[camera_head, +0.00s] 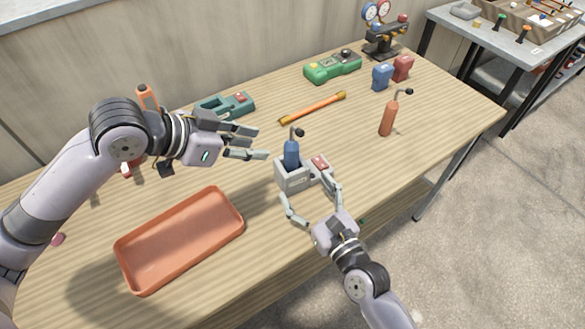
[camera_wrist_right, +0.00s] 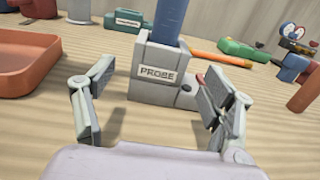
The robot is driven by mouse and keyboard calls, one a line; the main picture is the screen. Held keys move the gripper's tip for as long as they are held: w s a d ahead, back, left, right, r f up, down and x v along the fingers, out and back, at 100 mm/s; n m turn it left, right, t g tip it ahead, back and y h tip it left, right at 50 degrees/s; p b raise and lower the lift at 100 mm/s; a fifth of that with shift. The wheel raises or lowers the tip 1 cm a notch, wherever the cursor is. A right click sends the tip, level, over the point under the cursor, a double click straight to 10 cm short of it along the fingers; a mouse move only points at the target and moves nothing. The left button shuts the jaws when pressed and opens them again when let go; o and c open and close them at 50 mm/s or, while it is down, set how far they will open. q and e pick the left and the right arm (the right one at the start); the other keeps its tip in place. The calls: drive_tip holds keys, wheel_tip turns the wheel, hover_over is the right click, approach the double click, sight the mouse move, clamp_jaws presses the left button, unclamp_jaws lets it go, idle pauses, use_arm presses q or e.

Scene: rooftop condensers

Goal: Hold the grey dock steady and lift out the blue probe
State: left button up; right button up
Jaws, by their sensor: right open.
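The grey dock (camera_head: 292,181) stands on the wooden table, with a label reading PROBE on its front in the right wrist view (camera_wrist_right: 157,92). The blue probe (camera_head: 291,154) stands upright in the dock, its black tip on top; its lower shaft also shows in the right wrist view (camera_wrist_right: 168,22). My left gripper (camera_head: 258,143) is open and empty, left of the probe and above the table. My right gripper (camera_head: 312,203) is open in front of the dock, one finger on either side of its near face; I cannot tell whether the right finger touches it.
An empty orange tray (camera_head: 180,240) lies left of the dock. An orange probe-like tool (camera_head: 389,115) stands to the right. Behind are an orange rod (camera_head: 312,107), a green device (camera_head: 332,67), a teal device (camera_head: 225,104), and blue (camera_head: 382,77) and red (camera_head: 403,68) blocks.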

sight(291, 169)
drive_tip(key=x, duration=0.7)
drive_tip(key=shift+a, duration=0.1)
drive_tip(key=shift+c, duration=0.2)
